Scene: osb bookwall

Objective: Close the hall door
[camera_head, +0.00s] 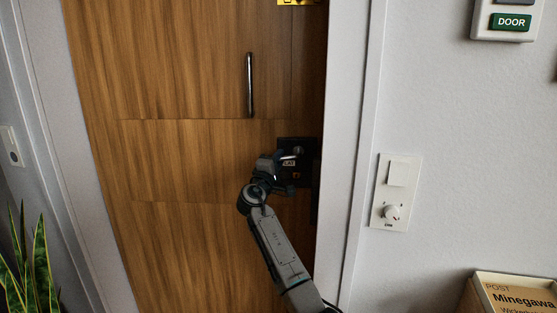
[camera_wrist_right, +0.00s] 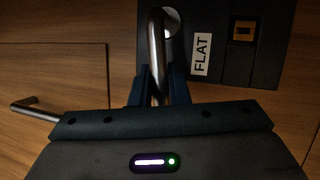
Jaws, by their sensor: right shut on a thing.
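The hall door (camera_head: 180,90) is a tall wood-grain panel filling the left half of the head view, also behind the gripper in the wrist view (camera_wrist_right: 60,70). A black lock plate (camera_head: 308,150) sits near its right edge, with a "FLAT" label (camera_wrist_right: 201,55). A metal lever handle (camera_wrist_right: 156,45) comes off that plate. My right gripper (camera_wrist_right: 160,88) is shut on the lever, a finger on each side. In the head view the right gripper (camera_head: 284,163) partly covers the plate. Whether the door is fully against its frame, I cannot tell. My left gripper is not in view.
A vertical bar handle (camera_head: 250,85) stands out from the door above the lock. The white door frame (camera_head: 345,150) runs along the right. Wall switches (camera_head: 396,190), a "DOOR" panel (camera_head: 510,22), a box (camera_head: 515,295) and a plant (camera_head: 35,270) stand at the sides.

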